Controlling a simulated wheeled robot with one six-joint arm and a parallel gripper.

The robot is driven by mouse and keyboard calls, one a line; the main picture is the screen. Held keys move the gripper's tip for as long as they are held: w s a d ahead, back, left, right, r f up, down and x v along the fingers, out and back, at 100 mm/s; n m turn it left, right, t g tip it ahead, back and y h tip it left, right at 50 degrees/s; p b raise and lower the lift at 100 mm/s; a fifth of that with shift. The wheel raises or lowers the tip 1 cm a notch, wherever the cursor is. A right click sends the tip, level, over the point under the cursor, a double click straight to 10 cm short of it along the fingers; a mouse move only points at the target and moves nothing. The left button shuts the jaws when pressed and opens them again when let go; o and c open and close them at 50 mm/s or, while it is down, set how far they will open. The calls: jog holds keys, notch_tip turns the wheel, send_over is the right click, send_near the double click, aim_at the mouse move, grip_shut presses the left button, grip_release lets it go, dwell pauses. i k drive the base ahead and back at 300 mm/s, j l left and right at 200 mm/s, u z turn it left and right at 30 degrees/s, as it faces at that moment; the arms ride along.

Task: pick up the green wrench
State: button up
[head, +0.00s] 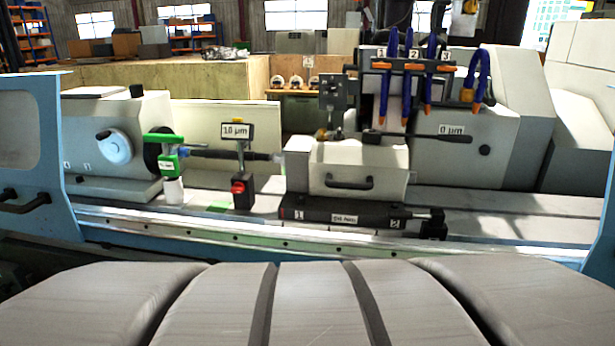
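A green tool-like piece (168,161) shows left of centre, at the headstock chuck (152,151). It has a horizontal green bar at its top and a small white label lower down. I cannot tell for sure that it is the green wrench. A white cylindrical piece (173,190) is just below it. A small flat green patch (219,207) also shows on the machine bed, too small to identify. My gripper is not in view.
A "10 µm" gauge stand (237,145) with a red button is to the right. Blue hoses (431,70) hang at upper right. Blue door panels (40,150) flank the opening. A metal rail (250,237) crosses the front.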

aim_at(168, 163)
jog(key=z, duration=0.4)
jog(key=u, duration=1.35)
